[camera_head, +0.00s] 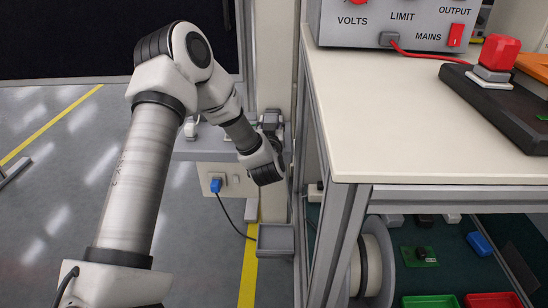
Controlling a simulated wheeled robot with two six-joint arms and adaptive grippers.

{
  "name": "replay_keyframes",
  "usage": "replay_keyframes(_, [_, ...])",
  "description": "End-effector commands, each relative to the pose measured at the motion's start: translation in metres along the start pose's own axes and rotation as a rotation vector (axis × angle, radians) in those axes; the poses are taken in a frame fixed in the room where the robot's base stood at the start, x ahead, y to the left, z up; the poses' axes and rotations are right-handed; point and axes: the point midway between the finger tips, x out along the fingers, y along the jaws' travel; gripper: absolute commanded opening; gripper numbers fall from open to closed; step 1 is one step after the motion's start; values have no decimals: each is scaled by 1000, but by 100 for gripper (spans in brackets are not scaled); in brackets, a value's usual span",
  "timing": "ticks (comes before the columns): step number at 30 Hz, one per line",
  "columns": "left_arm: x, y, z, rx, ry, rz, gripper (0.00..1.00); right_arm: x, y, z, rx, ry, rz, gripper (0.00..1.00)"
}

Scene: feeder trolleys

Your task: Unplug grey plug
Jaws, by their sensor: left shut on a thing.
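My left arm reaches in from the left and bends down to the space beside the workbench. My left gripper (271,121) is small and partly hidden behind my wrist, above a pale socket panel (228,194). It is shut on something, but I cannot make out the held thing. A blue plug (215,186) with a dark cable sits in the panel, to the left and below the gripper. A small grey fitting (236,178) shows on the panel to its right. A grey connector (388,39) with a red cord sits at the front of the power supply. My right gripper is out of view.
The white-topped workbench (400,120) and its metal frame stand close right of my wrist. A cable reel (372,262) and bins are below. Open floor lies left.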

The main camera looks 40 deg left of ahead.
Motion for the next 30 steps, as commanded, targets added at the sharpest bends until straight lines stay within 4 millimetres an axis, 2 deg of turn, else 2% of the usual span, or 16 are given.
replay_keyframes(14, [3,0,2,1,1,0,0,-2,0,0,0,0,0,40])
replay_keyframes(25, [3,0,35,2,1,1,0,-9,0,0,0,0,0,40])
replay_keyframes(30, [3,0,42,1,1,0,0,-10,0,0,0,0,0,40])
